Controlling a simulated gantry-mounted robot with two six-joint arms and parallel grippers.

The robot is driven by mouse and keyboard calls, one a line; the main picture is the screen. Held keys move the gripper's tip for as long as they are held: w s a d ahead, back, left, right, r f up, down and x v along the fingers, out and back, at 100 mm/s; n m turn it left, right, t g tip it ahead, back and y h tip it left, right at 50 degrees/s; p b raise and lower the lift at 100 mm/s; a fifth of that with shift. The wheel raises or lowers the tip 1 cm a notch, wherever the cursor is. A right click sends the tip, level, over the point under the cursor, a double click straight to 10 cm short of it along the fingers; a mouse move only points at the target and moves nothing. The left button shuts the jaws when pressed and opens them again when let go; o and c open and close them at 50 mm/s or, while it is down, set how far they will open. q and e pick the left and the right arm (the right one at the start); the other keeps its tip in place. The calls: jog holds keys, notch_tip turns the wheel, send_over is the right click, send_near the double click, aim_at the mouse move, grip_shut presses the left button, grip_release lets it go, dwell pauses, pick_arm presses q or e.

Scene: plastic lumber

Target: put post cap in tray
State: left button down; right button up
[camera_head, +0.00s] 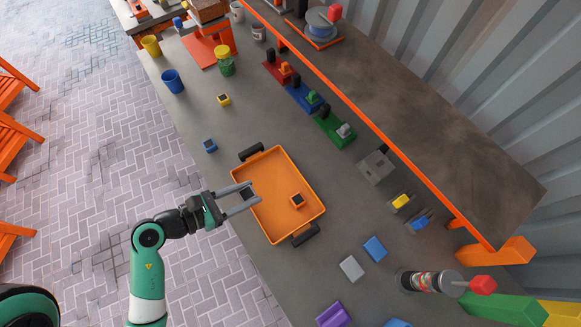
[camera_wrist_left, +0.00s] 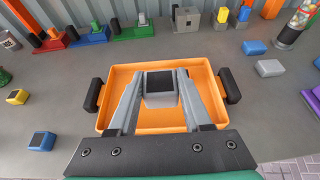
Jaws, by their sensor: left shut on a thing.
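My left gripper (camera_head: 250,194) is shut on a grey post cap (camera_wrist_left: 160,98) with a dark square top. It holds the cap over the near-left side of the orange tray (camera_head: 268,227); how high above the tray floor is hard to tell. In the left wrist view the cap sits between the fingertips of the left gripper (camera_wrist_left: 160,88), with the tray (camera_wrist_left: 120,80) around and below it. An orange post cap (camera_head: 297,201) with a dark top lies in the tray; the gripper hides it in the wrist view. My right gripper is not in view.
A blue cap (camera_head: 210,146) and a yellow cap (camera_head: 224,99) stand on the table beyond the tray. Red, blue and green bases (camera_head: 335,131) line the shelf side. Blue and grey blocks (camera_head: 351,268) lie right of the tray. The tray has black handles (camera_head: 305,235).

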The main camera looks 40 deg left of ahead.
pick_arm(q)
jog(key=shift+a+r, duration=0.1)
jog(key=shift+w+a, duration=0.2)
jog(key=w+a+f+b, duration=0.2)
jog(key=w+f+b, duration=0.15)
jog(key=w, duration=0.45)
jog(key=b, duration=0.2)
send_over(276, 174)
jog(key=f, duration=0.5)
jog(key=shift+s+d+f, duration=0.15)
jog(key=shift+s+f, duration=0.15)
jog(key=shift+w+f, duration=0.2)
jog(key=shift+w, duration=0.15)
jog(key=f+b, duration=0.2)
jog(key=f, duration=0.2)
jog(key=shift+w+b, duration=0.25)
jog(key=shift+b, duration=0.15)
jog(key=shift+r, duration=0.2)
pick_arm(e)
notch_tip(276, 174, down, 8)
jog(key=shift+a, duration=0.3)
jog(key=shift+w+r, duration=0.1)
